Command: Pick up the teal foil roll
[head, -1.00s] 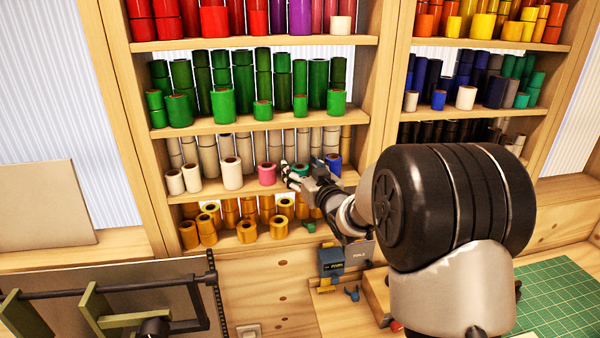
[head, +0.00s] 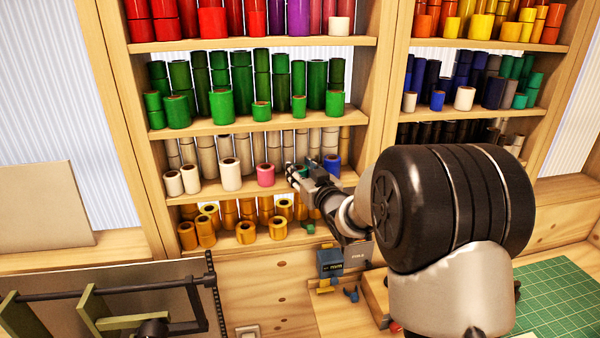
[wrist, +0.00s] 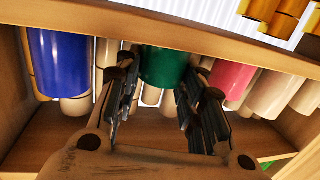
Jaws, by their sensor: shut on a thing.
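The teal foil roll (wrist: 165,66) stands in the middle of the wrist view, between the two fingers of my gripper (wrist: 158,82). The wrist picture is turned over, with the shelf board at its top. The fingers are shut on the roll, one on each side. In the head view my gripper (head: 297,172) reaches into the shelf with the pale rolls and hides most of the teal roll.
A pink roll (wrist: 232,80) and a blue roll (wrist: 60,62) stand close on either side. Pale rolls (head: 232,174) stand farther left and behind. The green-roll shelf board (head: 250,123) is above, with yellow rolls (head: 246,232) below.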

